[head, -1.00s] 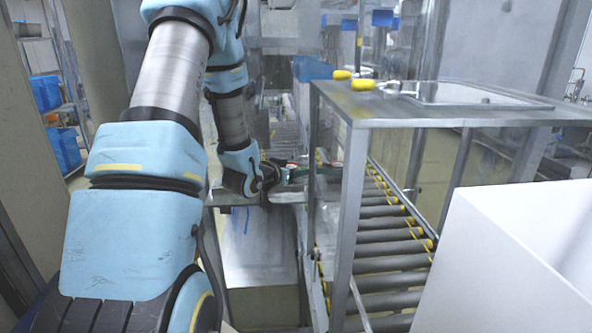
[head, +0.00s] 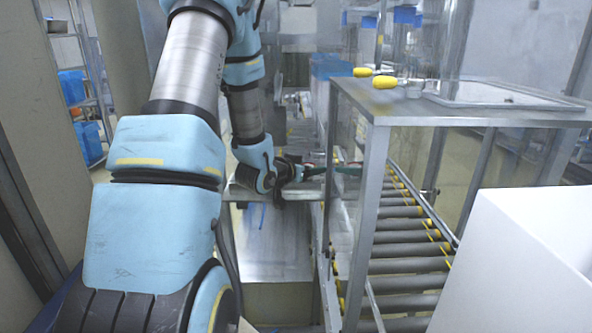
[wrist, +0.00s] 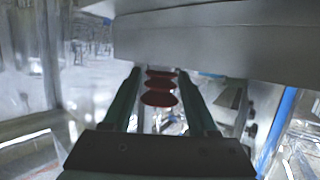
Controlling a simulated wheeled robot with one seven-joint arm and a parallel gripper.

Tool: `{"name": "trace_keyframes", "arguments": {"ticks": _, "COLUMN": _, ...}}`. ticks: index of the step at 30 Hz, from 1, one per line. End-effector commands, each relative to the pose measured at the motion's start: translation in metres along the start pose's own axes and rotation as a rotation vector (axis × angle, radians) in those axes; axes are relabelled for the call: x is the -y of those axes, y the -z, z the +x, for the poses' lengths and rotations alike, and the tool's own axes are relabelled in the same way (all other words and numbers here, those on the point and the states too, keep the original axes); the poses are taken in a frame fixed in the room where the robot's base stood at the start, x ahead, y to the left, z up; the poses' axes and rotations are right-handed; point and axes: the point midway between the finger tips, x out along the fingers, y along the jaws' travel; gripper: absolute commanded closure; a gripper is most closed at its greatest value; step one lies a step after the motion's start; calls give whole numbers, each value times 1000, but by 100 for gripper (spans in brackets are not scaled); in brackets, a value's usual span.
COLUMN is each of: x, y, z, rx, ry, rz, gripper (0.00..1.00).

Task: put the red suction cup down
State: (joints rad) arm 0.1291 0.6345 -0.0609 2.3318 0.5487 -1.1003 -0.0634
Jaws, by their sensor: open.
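The red suction cup (wrist: 160,88) shows in the wrist view as stacked dark red discs. It sits between the two green fingers of my gripper (wrist: 161,75), with narrow gaps at its sides. The jaws are open. What the cup rests on is hidden from me. In the head view my gripper (head: 342,170) reaches to the right at the far end of the arm, by the metal frame. The cup is too small and too covered there to make out clearly.
A metal frame table (head: 455,112) with yellow knobs stands right of the arm. A roller conveyor (head: 400,250) runs beneath it. A white box (head: 505,270) fills the lower right. In the wrist view a grey metal beam (wrist: 215,45) crosses just above the fingers.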

Motion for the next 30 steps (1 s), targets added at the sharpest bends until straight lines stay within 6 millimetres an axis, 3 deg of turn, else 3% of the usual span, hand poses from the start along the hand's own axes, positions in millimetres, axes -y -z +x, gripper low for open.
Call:
{"name": "trace_keyframes", "arguments": {"ticks": 9, "x": 1, "y": -4, "z": -76, "rx": -2, "ry": 6, "rz": 0, "gripper": 41}}
{"name": "trace_keyframes", "arguments": {"ticks": 30, "x": 0, "y": -4, "z": -102, "rx": -1, "ry": -2, "rz": 0, "gripper": 41}}
